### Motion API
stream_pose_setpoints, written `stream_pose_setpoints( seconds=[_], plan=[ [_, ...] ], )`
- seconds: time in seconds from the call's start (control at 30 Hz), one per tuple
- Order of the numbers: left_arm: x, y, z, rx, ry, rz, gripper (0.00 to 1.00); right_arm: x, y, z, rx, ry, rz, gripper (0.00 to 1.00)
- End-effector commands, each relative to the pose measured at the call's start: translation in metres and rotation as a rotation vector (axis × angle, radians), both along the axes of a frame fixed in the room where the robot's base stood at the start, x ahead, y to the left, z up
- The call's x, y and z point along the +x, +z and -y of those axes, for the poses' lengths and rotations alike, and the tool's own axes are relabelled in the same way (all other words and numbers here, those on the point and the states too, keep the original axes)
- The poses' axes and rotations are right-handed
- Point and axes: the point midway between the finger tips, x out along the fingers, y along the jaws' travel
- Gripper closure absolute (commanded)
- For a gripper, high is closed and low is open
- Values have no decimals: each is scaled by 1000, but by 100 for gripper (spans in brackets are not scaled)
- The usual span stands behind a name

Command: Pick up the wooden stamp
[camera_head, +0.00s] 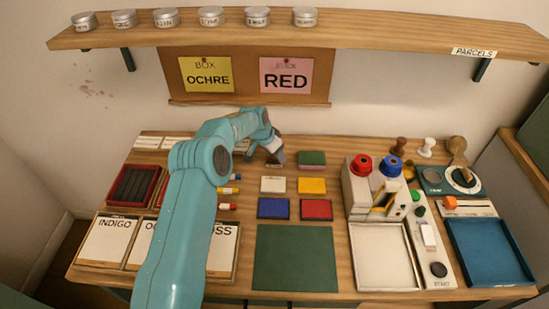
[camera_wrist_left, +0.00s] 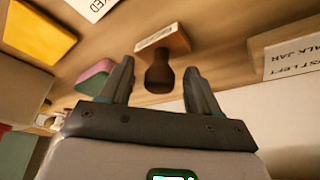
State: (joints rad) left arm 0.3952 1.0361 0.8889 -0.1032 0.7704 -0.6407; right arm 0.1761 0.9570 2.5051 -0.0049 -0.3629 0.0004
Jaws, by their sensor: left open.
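The wooden stamp shows in the left wrist view, with a dark rounded handle (camera_wrist_left: 159,78) and a lighter wooden block (camera_wrist_left: 168,40) that has a pale label on its edge. My left gripper (camera_wrist_left: 159,66) is open, with one finger on either side of the handle. Gaps show between the handle and both fingers, so it is not gripped. In the head view my left gripper (camera_head: 274,154) is low over the back middle of the table, and I cannot clearly make out the stamp there. My right gripper is not in view.
A green and pink block (camera_head: 312,158) sits close to the right of the gripper. Yellow (camera_head: 312,185), blue (camera_head: 273,208) and red (camera_head: 317,209) pads lie in front. Other stamps (camera_head: 401,147) stand at the back right. A shelf (camera_head: 380,36) with tins runs above.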

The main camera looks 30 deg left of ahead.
Motion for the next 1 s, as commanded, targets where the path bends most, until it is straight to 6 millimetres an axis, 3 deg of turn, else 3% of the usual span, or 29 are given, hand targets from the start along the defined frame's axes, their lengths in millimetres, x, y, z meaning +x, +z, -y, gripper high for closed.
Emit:
stream_pose_setpoints(
  seconds=[0.17,0.23,0.37,0.7,1.0],
  plan=[
    [0,-1,0,0,0,1,38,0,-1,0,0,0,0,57],
    [0,0,0,0,0,1,54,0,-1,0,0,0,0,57],
    [0,0,0,0,0,0,97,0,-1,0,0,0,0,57],
    [0,4,0,0,-1,0,98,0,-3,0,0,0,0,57],
    [1,65,-1,2,0,5,98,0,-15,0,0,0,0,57]
  ],
)
